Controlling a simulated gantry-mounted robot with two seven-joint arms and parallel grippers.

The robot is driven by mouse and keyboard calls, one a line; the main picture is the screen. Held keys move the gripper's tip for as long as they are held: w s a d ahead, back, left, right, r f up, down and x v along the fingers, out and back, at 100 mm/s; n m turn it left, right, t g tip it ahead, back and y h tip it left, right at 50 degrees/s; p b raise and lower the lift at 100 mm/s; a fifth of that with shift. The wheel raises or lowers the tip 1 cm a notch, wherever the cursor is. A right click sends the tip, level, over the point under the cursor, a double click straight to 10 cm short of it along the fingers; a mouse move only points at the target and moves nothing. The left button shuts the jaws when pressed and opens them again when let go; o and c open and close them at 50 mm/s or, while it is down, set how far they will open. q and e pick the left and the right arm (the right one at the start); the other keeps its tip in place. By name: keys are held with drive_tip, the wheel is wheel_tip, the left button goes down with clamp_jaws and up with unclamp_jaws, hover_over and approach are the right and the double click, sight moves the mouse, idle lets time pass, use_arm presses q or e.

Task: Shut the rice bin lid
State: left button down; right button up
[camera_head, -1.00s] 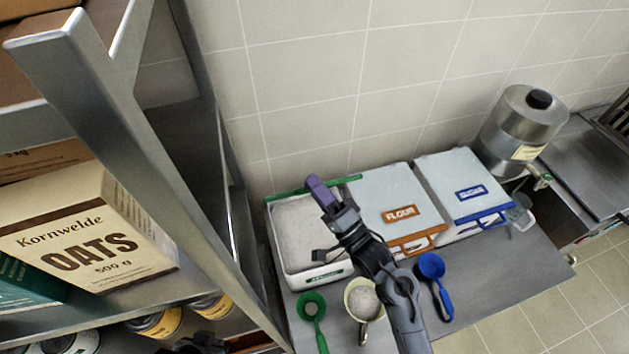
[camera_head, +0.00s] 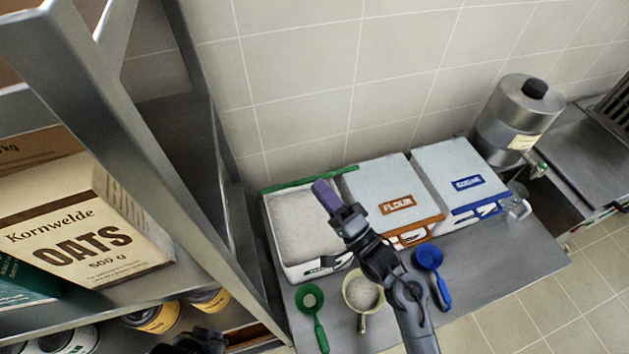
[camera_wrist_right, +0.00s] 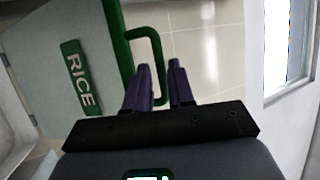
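The rice bin (camera_head: 304,225) stands at the left of the bin row, open, with pale grains inside. Its lid stands up at the back, a thin green edge (camera_head: 300,184) in the head view. The right wrist view shows the lid face with a green RICE label (camera_wrist_right: 79,79) and a green handle (camera_wrist_right: 156,45). My right gripper (camera_head: 325,194) is over the bin, its purple fingers apart. In the wrist view the fingers (camera_wrist_right: 161,82) stand either side of the handle's near bar, with a visible gap. A dark part at the bottom (camera_head: 203,341) looks like my left gripper; its fingers are unclear.
The flour bin (camera_head: 383,190) and a blue-trimmed bin (camera_head: 452,172) are shut beside it. In front lie a green scoop (camera_head: 311,300), a cream cup of grain (camera_head: 362,292) and a blue scoop (camera_head: 430,260). A metal shelf (camera_head: 150,165) with an oats box (camera_head: 80,220) rises at left.

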drive_tip(key=v, duration=0.7)
drive_tip(key=shift+b, duration=0.4)
